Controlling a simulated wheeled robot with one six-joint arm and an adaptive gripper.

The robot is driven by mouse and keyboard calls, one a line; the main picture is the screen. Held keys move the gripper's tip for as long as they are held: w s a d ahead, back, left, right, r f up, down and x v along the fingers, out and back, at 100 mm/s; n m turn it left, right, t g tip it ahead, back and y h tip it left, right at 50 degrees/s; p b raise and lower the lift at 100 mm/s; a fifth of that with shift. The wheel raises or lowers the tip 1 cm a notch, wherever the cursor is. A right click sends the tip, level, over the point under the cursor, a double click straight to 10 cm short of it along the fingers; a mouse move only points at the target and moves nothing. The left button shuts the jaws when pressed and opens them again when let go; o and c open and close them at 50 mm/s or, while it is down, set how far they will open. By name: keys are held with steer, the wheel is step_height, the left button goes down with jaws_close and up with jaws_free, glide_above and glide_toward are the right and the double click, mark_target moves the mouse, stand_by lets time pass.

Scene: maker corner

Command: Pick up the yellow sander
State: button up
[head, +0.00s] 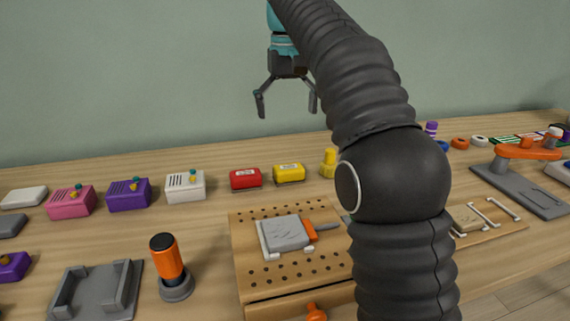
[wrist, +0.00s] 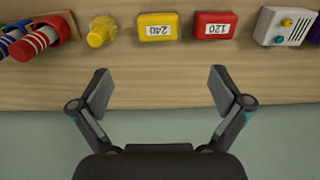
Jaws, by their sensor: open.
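The yellow sander (head: 289,173) is a small block with a white label, lying on the wooden table toward the wall, just right of a red block (head: 246,179). In the wrist view, the yellow sander (wrist: 158,27) is at the top centre, its label reading 240 upside down. My gripper (head: 286,100) hangs open and empty well above the table, in front of the wall in the head view. In the wrist view, its two fingers (wrist: 158,82) are spread wide, with the sander beyond them and apart from them. Nothing covers the sander.
A yellow bottle-like thing (head: 328,163) stands right of the sander, and the red block is close on the left. A white box (head: 185,186) is further left. A pegboard bench (head: 250,262) is in front. My arm hides part of the table.

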steer(key=b, duration=0.2)
glide_above(288, 166)
steer(key=f, duration=0.7)
steer(key=shift+w+a+f, duration=0.1)
steer(key=shift+a+f, duration=0.1)
steer(key=shift+f, duration=0.2)
steer(key=shift+d+f+b, duration=0.15)
steer(key=shift+f+b, duration=0.25)
steer(key=shift+f, duration=1.1)
steer(key=shift+d+f+b, duration=0.1)
steer(key=shift+f+b, duration=0.3)
steer(key=shift+f, duration=1.05)
steer(key=c, duration=1.2)
